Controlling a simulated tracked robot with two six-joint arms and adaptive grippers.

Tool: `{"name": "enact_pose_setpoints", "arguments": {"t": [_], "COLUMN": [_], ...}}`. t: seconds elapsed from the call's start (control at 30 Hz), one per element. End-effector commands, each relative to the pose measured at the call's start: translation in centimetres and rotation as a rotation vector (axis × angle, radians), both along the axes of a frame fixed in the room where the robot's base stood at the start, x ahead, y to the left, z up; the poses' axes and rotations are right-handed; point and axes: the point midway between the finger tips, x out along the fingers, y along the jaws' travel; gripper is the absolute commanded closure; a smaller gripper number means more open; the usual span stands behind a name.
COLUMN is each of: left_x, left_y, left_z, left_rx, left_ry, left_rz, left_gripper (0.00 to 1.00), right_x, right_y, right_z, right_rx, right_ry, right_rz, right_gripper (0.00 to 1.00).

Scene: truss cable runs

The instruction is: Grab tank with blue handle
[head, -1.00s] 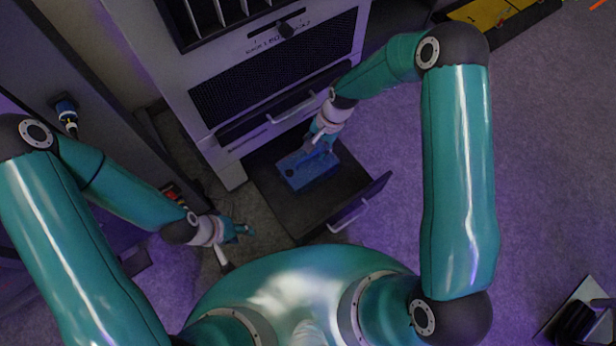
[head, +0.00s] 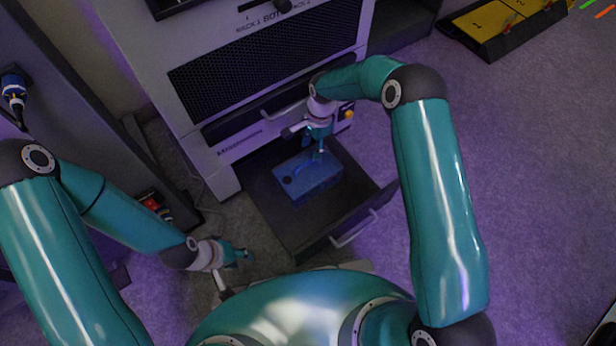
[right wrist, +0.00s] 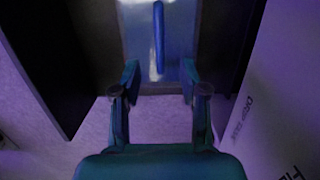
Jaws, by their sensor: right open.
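The tank (head: 313,189) is a blue box-like body lying in an open dark drawer (head: 290,229) low in the grey cabinet. Its blue bar handle (right wrist: 159,38) shows in the right wrist view, on top of the tank (right wrist: 140,62). My right gripper (head: 319,156) points down over the tank's back part in the head view. In the right wrist view this gripper (right wrist: 160,72) is open and empty, its fingers apart on either side of the handle's line. My left gripper (head: 244,254) is left of the drawer, away from the tank; its fingers are too small to read.
The cabinet (head: 215,165) with its mesh panel stands directly behind the drawer. A drawer pull (head: 354,229) juts out in front. A yellow-topped case (head: 500,25) lies at the far right. Carpet (head: 540,170) on the right is clear.

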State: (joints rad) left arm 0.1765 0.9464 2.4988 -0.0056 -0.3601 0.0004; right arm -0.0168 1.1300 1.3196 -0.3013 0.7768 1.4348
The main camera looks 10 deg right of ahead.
Motion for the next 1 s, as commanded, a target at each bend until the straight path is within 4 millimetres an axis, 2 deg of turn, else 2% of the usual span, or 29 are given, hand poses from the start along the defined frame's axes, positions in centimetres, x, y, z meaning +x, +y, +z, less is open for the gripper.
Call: {"name": "enact_pose_setpoints", "arguments": {"t": [0.03,0.1,0.37,0.7,0.97,1.0], "left_x": [0.0,0.0,0.0,0.0,0.0,0.0], "left_y": [0.0,0.0,0.0,0.0,0.0,0.0], "left_z": [-0.5,-0.7,-1.1,-3.1,-3.0,-3.0], "left_rx": [0.000,0.000,0.000,0.000,0.000,0.000], "left_ry": [0.000,0.000,0.000,0.000,0.000,0.000], "left_rz": [0.000,0.000,0.000,0.000,0.000,0.000], "left_gripper": [0.60,0.60,0.60,0.60,0.60,0.60], "right_x": [-0.1,-0.1,-0.2,-0.6,-0.6,-0.6], "right_y": [0.1,0.3,0.5,1.4,1.5,1.5], "right_z": [-1.2,-2.0,-3.4,-7.7,-7.9,-7.9], "right_rx": [-0.001,-0.001,0.000,0.000,0.000,0.000], "right_ry": [0.002,0.002,0.000,0.001,-0.001,-0.001], "right_rz": [0.000,0.000,0.000,0.001,0.001,0.001], "right_gripper": [0.56,0.56,0.56,0.56,0.56,0.60]}}
